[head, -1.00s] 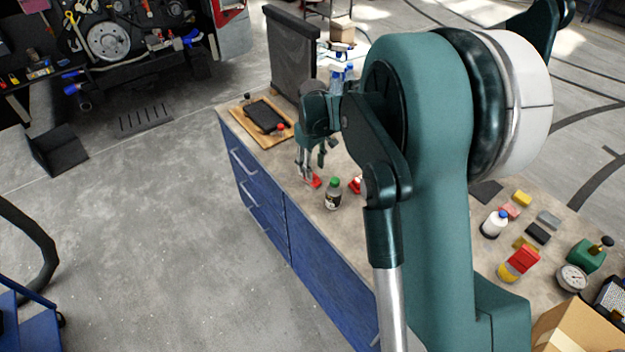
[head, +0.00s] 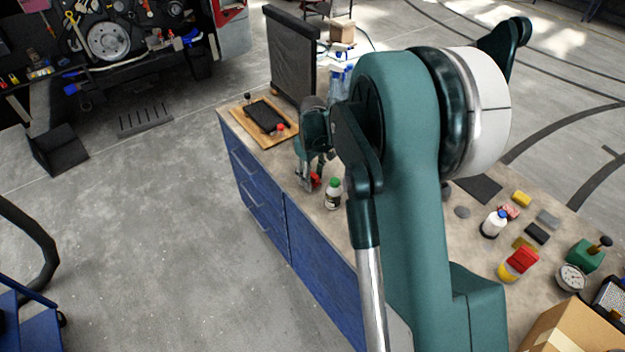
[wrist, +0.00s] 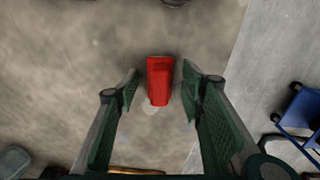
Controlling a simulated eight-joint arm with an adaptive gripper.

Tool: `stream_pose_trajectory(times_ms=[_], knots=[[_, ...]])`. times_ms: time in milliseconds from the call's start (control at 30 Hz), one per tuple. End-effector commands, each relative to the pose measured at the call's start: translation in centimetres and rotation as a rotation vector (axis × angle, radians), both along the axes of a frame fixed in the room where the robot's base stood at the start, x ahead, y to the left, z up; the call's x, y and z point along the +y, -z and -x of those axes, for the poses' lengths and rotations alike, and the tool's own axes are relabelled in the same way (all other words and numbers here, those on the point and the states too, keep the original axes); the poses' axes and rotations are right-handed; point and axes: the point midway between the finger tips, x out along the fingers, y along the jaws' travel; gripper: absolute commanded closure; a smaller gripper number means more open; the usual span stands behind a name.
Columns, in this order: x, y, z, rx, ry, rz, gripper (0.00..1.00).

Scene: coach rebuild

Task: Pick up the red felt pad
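A small red block-like piece (wrist: 160,80), which looks like the red felt pad, lies on the worktop between the fingers of my gripper (wrist: 160,86) in the wrist view. A gap shows on each side of it, so the fingers stand apart from it. In the head view the red piece (head: 316,179) shows at the fingertips of my gripper (head: 308,184), near the worktop's front edge, partly covered by a finger. My gripper is open and empty. I cannot tell how high its tips are above the worktop.
A white bottle (head: 494,223), several pads and a gauge (head: 571,278) are at the right. My arm hides the middle.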

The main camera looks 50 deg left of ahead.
Motion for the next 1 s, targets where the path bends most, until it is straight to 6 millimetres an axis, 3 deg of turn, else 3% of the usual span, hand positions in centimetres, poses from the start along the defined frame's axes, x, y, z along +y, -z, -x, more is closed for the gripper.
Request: stream_pose_trajectory(times_ms=[400, 633, 1000], knots=[[0.00, -0.04, 0.00, 0.000, 0.000, 0.000, 0.61], [0.00, -0.05, 0.00, 0.000, 0.000, 0.000, 0.90], [0.00, -0.20, 0.00, 0.000, 0.000, 0.000, 0.91]])
